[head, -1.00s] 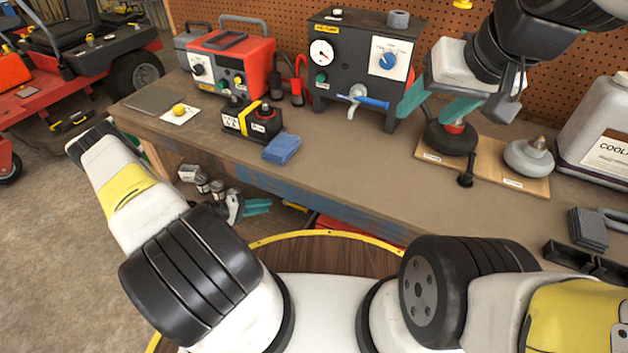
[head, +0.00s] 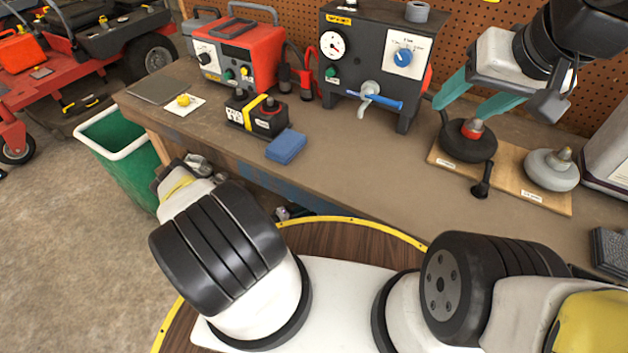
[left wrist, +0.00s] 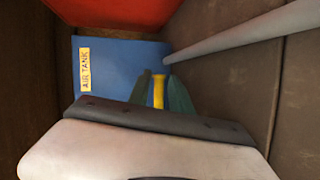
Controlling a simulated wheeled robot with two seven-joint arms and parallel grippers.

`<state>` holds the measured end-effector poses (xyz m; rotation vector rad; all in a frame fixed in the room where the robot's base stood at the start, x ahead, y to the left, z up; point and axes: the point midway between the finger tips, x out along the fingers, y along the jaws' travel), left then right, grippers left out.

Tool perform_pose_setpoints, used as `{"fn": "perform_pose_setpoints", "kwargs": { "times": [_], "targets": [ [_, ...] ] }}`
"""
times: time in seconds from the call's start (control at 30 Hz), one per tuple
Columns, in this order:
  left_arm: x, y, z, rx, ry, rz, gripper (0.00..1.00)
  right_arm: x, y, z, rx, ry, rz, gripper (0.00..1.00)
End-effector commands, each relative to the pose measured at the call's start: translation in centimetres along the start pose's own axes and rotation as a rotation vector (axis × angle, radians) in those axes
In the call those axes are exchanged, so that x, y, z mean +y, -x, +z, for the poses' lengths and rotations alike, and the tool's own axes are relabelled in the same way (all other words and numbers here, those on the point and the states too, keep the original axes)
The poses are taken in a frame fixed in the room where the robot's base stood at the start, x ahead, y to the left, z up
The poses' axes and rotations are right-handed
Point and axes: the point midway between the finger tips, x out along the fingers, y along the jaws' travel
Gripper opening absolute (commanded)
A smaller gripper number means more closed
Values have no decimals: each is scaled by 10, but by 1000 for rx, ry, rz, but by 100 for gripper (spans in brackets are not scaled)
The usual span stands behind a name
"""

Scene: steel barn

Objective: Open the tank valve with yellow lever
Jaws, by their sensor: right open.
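In the left wrist view a blue tank (left wrist: 115,62) with a yellow "AIR TANK" label shows. A short yellow lever (left wrist: 158,92) stands out in front of it. The two green fingers of my left gripper (left wrist: 162,80) lie on either side of the lever, close to it. Whether they touch or press it I cannot tell. In the head view my left gripper and the tank are hidden below the bench, behind my arm. My right gripper (head: 463,108) is open and empty, its fingers above a black round canister with a red cap (head: 468,142) on the bench.
A green bin (head: 120,150) stands left of the bench. In the wrist view a grey bar (left wrist: 235,35) passes near the fingers.

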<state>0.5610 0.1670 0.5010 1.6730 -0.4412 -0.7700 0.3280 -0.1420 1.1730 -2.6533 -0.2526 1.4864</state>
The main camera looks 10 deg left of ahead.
Motion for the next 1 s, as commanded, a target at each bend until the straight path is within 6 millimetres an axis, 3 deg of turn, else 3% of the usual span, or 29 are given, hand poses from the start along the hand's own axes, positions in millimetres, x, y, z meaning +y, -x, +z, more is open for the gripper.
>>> {"fn": "perform_pose_setpoints", "kwargs": {
  "times": [0.33, 0.47, 1.0],
  "targets": [
    [0, -6, 0, 0, 0, 0, 25, 0, 0, 0, 0, 0, 0, 57],
    [0, -5, 0, 0, 0, 0, 0, 0, 0, 0, 0, 0, 0, 57],
    [0, -5, 0, -1, -2, 0, 0, 0, 0, 0, 0, 0, 0, 57]
  ]
}}
